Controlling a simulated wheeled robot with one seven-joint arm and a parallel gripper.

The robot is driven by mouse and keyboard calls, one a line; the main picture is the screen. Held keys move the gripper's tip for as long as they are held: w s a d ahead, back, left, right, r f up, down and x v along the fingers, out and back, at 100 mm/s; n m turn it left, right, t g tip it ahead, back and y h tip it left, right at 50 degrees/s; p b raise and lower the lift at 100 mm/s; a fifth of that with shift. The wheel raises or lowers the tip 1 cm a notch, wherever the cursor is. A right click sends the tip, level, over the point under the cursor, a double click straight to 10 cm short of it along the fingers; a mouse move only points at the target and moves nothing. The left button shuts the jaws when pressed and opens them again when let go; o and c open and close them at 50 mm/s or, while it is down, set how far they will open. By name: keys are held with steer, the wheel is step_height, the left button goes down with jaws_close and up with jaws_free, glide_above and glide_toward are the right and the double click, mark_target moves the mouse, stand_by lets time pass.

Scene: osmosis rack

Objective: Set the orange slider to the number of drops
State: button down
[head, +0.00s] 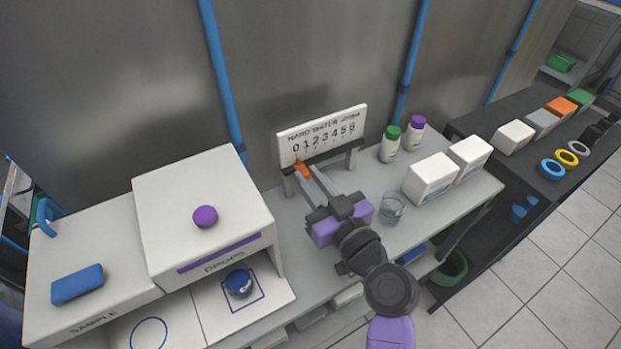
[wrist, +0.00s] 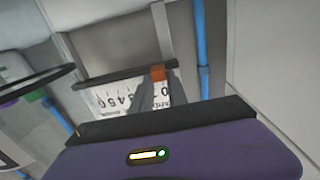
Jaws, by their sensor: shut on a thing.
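The orange slider (head: 302,168) sits at the left end of the rail under the white number board (head: 321,121), near the 0 and 1. The board reads "HARD WATER" with numbers 0 to 6. My gripper (head: 307,173) is shut on the orange slider, which also shows in the wrist view (wrist: 158,73) at the fingertips. In the wrist view the board is upside down and the fingers hide part of its numbers. The drops box (head: 203,214) stands to the left with a purple knob (head: 205,216). A blue round thing (head: 239,283) lies in the purple square before it.
A green-capped bottle (head: 390,144), a purple-capped bottle (head: 414,136), white boxes (head: 431,178) and a clear beaker (head: 391,209) stand right of the board. A blue block (head: 77,284) lies on the sample box at the left.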

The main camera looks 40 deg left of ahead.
mark_target(333, 154)
steer(key=w+d+b, duration=0.1)
steer(key=w+b, duration=0.1)
steer(key=w+d+b, duration=0.1)
steer(key=w+b, duration=0.1)
steer(key=w, duration=0.1)
steer(key=w+d+b, duration=0.1)
steer(key=w+b, duration=0.1)
steer(key=b, duration=0.1)
steer(key=shift+w+f, duration=0.15)
steer(key=shift+f, duration=0.05)
steer(key=shift+w+d+r, duration=0.15)
steer(key=shift+w, duration=0.25)
steer(key=c, duration=1.3)
jaws_free()
